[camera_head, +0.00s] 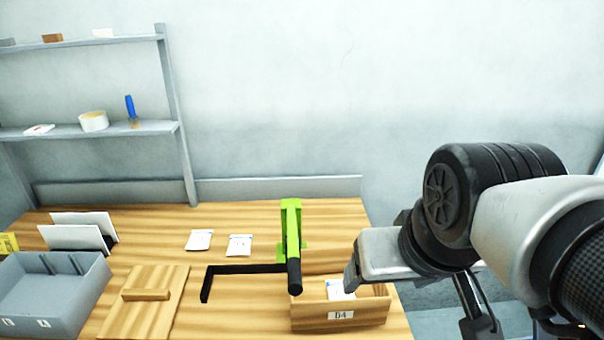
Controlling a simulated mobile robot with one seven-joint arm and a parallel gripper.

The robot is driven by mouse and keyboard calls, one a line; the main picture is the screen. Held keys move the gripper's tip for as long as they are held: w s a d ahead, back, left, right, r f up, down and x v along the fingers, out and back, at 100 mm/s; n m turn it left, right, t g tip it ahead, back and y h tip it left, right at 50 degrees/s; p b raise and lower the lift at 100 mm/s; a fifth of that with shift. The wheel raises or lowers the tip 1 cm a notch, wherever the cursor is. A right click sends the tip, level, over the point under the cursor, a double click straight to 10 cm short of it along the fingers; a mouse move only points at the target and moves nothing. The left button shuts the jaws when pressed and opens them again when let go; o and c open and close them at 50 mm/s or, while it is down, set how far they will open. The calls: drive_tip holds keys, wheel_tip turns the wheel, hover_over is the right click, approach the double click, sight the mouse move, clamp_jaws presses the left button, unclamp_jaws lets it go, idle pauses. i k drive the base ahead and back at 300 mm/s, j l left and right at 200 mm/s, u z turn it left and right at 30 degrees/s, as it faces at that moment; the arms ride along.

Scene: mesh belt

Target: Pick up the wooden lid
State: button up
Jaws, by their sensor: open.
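The wooden lid (168,312) is a flat, light striped board with a raised bar handle (146,295) across its middle. It lies flat on the wooden table at the lower left, between a grey bin and a black bar. My gripper (378,262) is open, high at the right, in front of or above the small wooden box, well to the right of the lid and apart from it. My arm hides part of the right side, and the fingertips are only partly visible.
A wooden box (338,311) labelled D4 holds a white packet. A green clamp-like stand (291,225) with a black L-shaped bar (245,269) stands between lid and gripper. A grey bin (50,290) is left of the lid. White packets (199,240) lie behind; a shelf (100,130) stands at the back left.

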sight(145, 307)
drive_tip(key=k+j+u, duration=0.25)
drive_tip(key=j+u, duration=0.25)
drive_tip(key=k+j+u, duration=0.25)
drive_tip(key=u, duration=0.25)
drive_tip(key=i+j+z, duration=0.1)
drive_tip(key=z, duration=0.25)
drive_tip(key=i+j+z, duration=0.1)
drive_tip(key=j+z, duration=0.4)
drive_tip(key=z, duration=0.2)
drive_tip(key=i+j+z, duration=0.15)
drive_tip(key=j, duration=0.45)
drive_tip(key=j+z, duration=0.15)
drive_tip(key=j, duration=0.8)
drive_tip(key=i+j, duration=0.15)
drive_tip(key=j, duration=0.25)
